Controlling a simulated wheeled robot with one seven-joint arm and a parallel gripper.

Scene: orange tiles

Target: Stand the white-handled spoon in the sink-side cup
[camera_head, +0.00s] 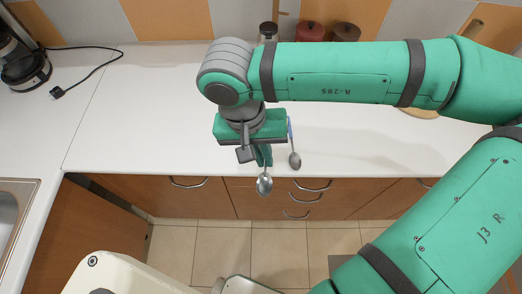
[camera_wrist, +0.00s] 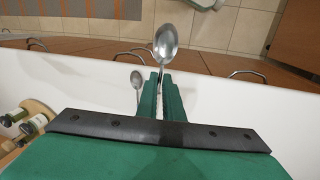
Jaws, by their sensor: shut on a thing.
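My gripper (camera_head: 263,160) is shut on a spoon (camera_head: 264,185) near the counter's front edge. The spoon's metal bowl sticks out past the fingertips. In the wrist view the bowl of this held spoon (camera_wrist: 166,41) rises beyond the green fingers (camera_wrist: 160,82). Its handle is mostly hidden by the gripper, so I cannot tell its colour. A second spoon (camera_head: 295,158), with a blue handle, lies on the counter just right of my gripper. It also shows in the wrist view (camera_wrist: 136,79), left of the fingers. I see no cup in either view.
The sink (camera_head: 12,215) is at the lower left. A dark appliance (camera_head: 25,68) with a black cord stands at the back left. Lidded jars (camera_head: 310,32) stand at the back, partly behind my arm. The white counter (camera_head: 140,120) left of my gripper is clear. Drawer handles (camera_head: 188,183) protrude below.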

